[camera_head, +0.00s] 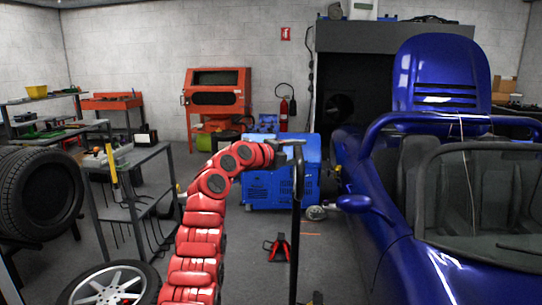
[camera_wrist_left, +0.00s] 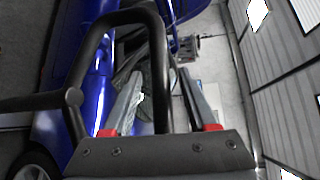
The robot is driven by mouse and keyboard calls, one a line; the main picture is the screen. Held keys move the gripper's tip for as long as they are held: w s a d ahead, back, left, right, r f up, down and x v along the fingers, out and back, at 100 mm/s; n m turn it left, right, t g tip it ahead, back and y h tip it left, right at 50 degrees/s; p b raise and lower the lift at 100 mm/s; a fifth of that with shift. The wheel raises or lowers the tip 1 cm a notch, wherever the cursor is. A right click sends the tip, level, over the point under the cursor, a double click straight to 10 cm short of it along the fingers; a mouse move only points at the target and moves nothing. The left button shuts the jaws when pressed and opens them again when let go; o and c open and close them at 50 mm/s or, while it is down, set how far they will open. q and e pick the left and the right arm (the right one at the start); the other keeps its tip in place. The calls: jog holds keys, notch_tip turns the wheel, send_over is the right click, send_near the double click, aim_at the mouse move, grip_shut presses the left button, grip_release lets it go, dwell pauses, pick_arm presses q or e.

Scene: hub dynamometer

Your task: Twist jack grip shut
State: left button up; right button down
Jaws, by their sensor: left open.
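The jack handle is a tall black pole (camera_head: 296,220) standing upright in the middle of the head view. Its top grip is small there and partly covered by my gripper. In the left wrist view the grip is a black looped bar (camera_wrist_left: 126,16) with a side bar running left. My left gripper (camera_head: 291,146) is at the top of the pole; in the wrist view its two grey fingers (camera_wrist_left: 163,100) are spread apart. One leg of the loop passes between them in the picture; I cannot tell if they touch it. The pole's lower end is out of frame. My right gripper is not in view.
A blue car (camera_head: 400,250) fills the right side. A blue cabinet (camera_head: 268,185) stands behind the pole. A red jack stand (camera_head: 277,248) is on the floor beside it. A grey cart (camera_head: 140,190) and tyres (camera_head: 40,193) are on the left.

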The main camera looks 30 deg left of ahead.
pick_arm(q)
jog(key=b+v, duration=0.1)
jog(key=v, duration=1.5)
jog(key=shift+s+a, duration=0.1)
